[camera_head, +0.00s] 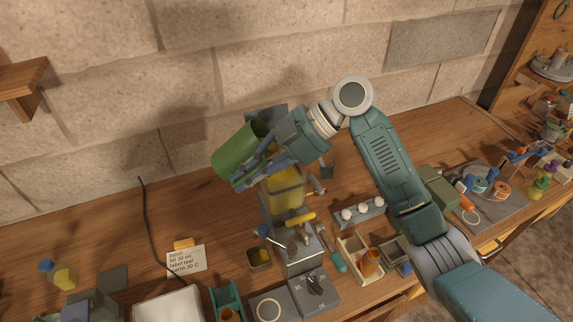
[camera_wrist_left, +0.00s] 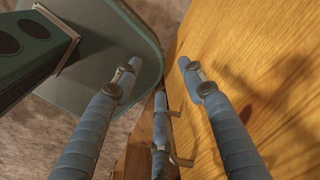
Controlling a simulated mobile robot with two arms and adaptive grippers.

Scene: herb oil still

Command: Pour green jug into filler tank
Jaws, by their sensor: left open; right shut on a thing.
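The green jug (camera_head: 236,152) is in the head view, tilted well over above the filler tank. My right gripper (camera_head: 258,150) is shut on it, with blue fingers along its side. The filler tank (camera_head: 286,190) is a clear box with yellow contents on top of the grey filling machine, just below and right of the jug. Its top is partly hidden by the jug and gripper, and I cannot clearly see a stream. My left gripper (camera_wrist_left: 158,76) is open and empty in the left wrist view, beside a wooden surface.
The grey machine (camera_head: 300,262) has a yellow handle. A wooden tray (camera_head: 352,262) and a holder with white balls (camera_head: 362,211) stand to its right. The back-left bench is mostly clear.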

